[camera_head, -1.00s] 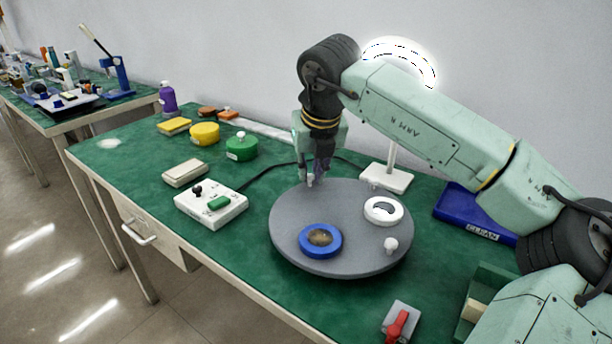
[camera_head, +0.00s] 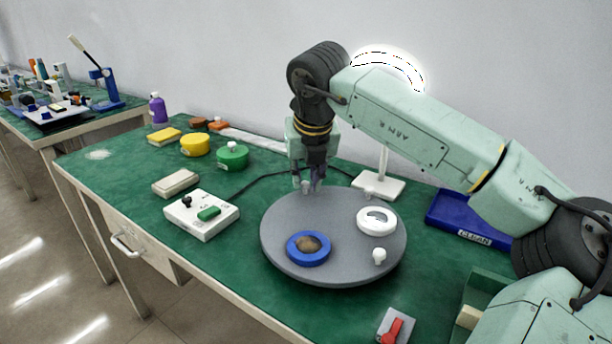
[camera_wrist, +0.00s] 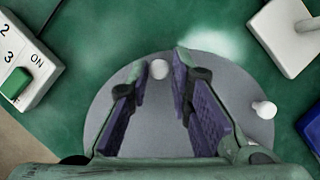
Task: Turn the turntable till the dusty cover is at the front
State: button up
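The turntable (camera_head: 335,268) is a round grey disc on the green bench; its far part also shows in the wrist view (camera_wrist: 232,90). A blue ring-shaped cover (camera_head: 296,257) with a brown, dusty-looking middle lies on its near-left part. A white ring-shaped cover (camera_head: 367,227) with a greyish middle lies on its right. A white knob (camera_head: 379,255) stands near the right front rim. My gripper (camera_head: 308,187) is over the far-left rim. In the wrist view my gripper (camera_wrist: 156,70) is open, with another white knob (camera_wrist: 159,69) between its fingertips; contact cannot be told.
A white control box (camera_head: 201,222) with a green switch stands left of the turntable. A white lamp base (camera_head: 372,187) is behind it. A blue tray (camera_head: 463,215) marked CLEAN lies at right, and a red-handled device (camera_head: 395,328) in front. Green and yellow tubs stand back left.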

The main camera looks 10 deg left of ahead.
jog(key=o, duration=0.3)
jog(key=shift+r, duration=0.1)
jog(key=v, duration=1.1)
jog(key=shift+r, duration=0.4)
jog(key=shift+s, duration=0.15)
